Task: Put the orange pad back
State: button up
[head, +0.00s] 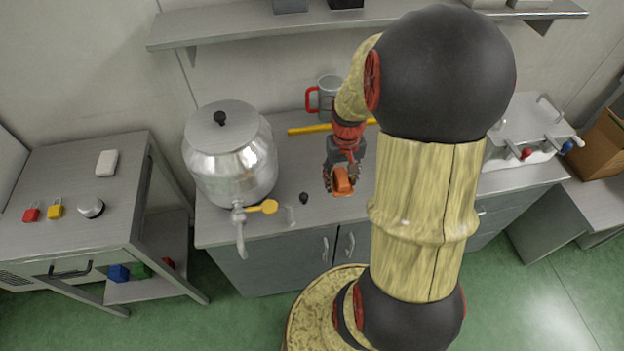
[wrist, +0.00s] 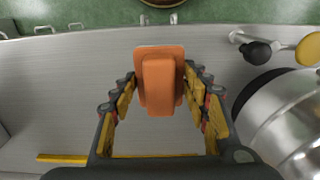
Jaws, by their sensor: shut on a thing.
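My gripper (head: 340,178) is shut on the orange pad (head: 342,181) and holds it over the metal counter near its front edge. In the wrist view the orange pad (wrist: 161,80) is a rounded block with a raised middle, between the fingers of my gripper (wrist: 160,95). I cannot tell from these views how far the pad is above the counter. My fingers hide part of it in the head view.
A steel urn (head: 230,160) with a yellow-handled tap stands left of my gripper. A red-handled mug (head: 327,97) and a yellow bar (head: 308,129) are behind. A side table (head: 70,220) holds padlocks and a white block.

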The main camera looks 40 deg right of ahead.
jog(key=w+d+f+b, duration=0.1)
jog(key=w+f, duration=0.2)
jog(key=w, duration=0.3)
jog(key=b, duration=0.1)
send_over(319, 181)
jog(key=f, duration=0.5)
jog(key=shift+s+a+f, duration=0.1)
jog(key=shift+s+f, duration=0.1)
jog(key=shift+w+f, duration=0.15)
jog(key=shift+f, duration=0.15)
jog(key=shift+f+b, duration=0.6)
jog(key=shift+f, duration=0.85)
jog(key=shift+f, duration=0.35)
jog(key=o, duration=1.2)
jog(key=shift+f, duration=0.1)
